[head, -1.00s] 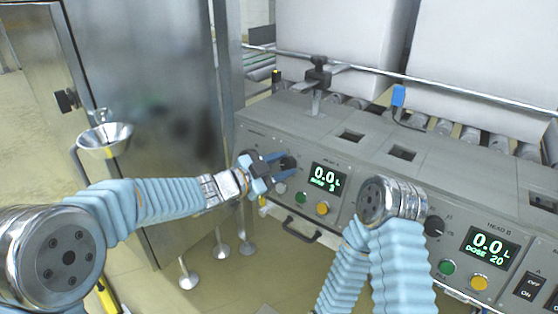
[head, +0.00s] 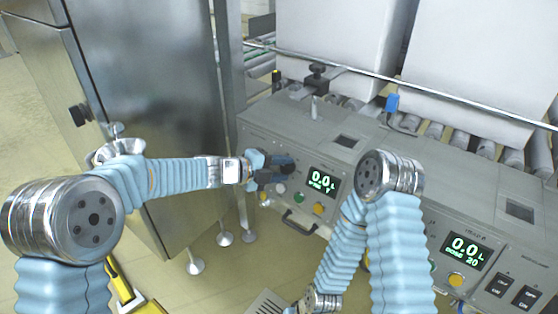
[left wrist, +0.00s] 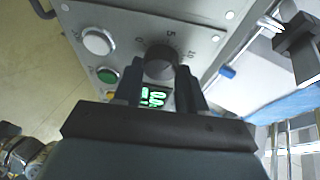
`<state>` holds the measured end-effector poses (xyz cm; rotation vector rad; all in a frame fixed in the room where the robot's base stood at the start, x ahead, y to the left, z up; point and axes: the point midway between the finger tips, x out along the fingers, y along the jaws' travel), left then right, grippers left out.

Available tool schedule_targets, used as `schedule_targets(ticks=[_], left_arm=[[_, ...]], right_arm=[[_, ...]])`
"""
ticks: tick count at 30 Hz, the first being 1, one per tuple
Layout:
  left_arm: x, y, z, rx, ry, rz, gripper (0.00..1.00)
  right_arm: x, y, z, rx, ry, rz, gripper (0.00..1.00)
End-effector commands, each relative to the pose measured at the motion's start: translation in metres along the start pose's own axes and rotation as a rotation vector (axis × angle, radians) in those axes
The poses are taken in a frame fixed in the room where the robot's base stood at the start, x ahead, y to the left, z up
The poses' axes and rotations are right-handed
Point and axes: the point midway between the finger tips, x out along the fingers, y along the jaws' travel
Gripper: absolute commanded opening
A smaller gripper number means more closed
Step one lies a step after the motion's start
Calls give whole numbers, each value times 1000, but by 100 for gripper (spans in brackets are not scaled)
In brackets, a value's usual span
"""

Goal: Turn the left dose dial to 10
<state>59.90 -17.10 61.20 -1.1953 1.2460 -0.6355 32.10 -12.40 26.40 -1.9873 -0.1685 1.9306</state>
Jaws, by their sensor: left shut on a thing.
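The left dose dial (left wrist: 160,62) is a dark round knob on the grey panel, with a printed scale around it in the left wrist view. My left gripper (head: 284,170) is shut on this dial; in the left wrist view its two dark fingers (left wrist: 160,80) are on either side of the knob. In the head view the fingers mostly hide the dial. The left display (head: 323,182) glows green with 0.0 L and a small dose line that looks like 7. My right arm is folded in front of the panel; its gripper is not visible.
A green button (left wrist: 107,75) and a pale button (left wrist: 97,41) lie beside the dial. A second display (head: 465,249) reads 0.0 L, DOSE 20. A steel cabinet (head: 160,90) stands left, and white boxes (head: 330,40) sit on rollers behind the panel.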

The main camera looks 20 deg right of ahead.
Motion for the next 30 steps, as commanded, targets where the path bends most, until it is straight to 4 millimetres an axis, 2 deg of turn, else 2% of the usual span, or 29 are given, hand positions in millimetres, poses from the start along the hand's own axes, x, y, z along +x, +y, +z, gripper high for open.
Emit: schedule_targets(ticks=[1,3,15,30], left_arm=[[-5,-6,6,39,-19,13,10],[-5,-6,6,101,-23,35,10],[-4,-6,6,381,-41,134,10],[-3,-6,6,497,-49,176,10]], right_arm=[[-8,-4,1,-2,-3,-2,0],[-12,-8,2,-4,-6,-4,0],[-27,-20,5,-14,-16,-15,0],[-32,-24,7,-17,-19,-18,0]])
